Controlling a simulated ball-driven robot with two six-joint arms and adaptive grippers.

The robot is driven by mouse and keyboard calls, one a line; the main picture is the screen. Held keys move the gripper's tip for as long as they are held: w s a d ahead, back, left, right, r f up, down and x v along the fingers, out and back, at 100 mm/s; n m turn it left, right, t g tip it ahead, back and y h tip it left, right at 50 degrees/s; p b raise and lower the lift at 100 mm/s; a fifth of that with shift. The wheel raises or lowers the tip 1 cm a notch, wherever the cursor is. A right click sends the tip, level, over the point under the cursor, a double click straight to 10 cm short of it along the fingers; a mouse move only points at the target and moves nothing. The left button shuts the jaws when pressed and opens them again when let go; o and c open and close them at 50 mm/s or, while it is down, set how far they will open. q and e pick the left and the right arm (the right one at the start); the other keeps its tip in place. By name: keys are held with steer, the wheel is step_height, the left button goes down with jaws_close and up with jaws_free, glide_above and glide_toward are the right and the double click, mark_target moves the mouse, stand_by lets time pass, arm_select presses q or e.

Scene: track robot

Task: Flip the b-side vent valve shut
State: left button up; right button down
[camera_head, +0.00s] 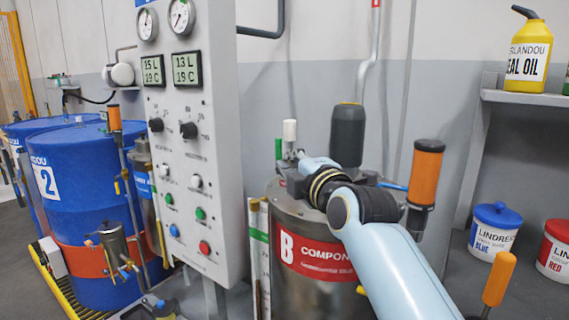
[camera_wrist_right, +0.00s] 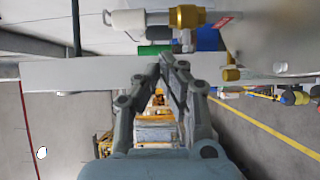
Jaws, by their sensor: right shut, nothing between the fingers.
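The B tank (camera_head: 305,262) is a metal drum with a red "B COMPONENT" label. On its lid, a small fitting with a white cylinder (camera_head: 290,130) and a green part stands at the rear left. In the right wrist view, a brass valve body (camera_wrist_right: 187,17) with a white cylinder beside it lies near the top, with a red tag to its right. I cannot tell which part is the vent handle or its position. My right gripper (camera_wrist_right: 168,62) is shut and empty, its fingertips just below the brass fitting; contact is unclear. In the head view my wrist hides the fingers.
The control panel (camera_head: 190,110) stands left of the tank. Blue drums (camera_head: 80,190) stand at left; a shelf (camera_head: 525,98) and paint buckets (camera_head: 495,230) are at right.

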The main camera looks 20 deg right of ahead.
mark_target(280, 153)
steer(key=w+b, duration=0.1)
steer(key=w, duration=0.1)
steer(key=shift+w+f, duration=0.15)
steer(key=shift+w, duration=0.25)
steer(key=shift+w+a, duration=0.1)
steer(key=shift+w, duration=0.55)
steer(key=shift+r, duration=0.2)
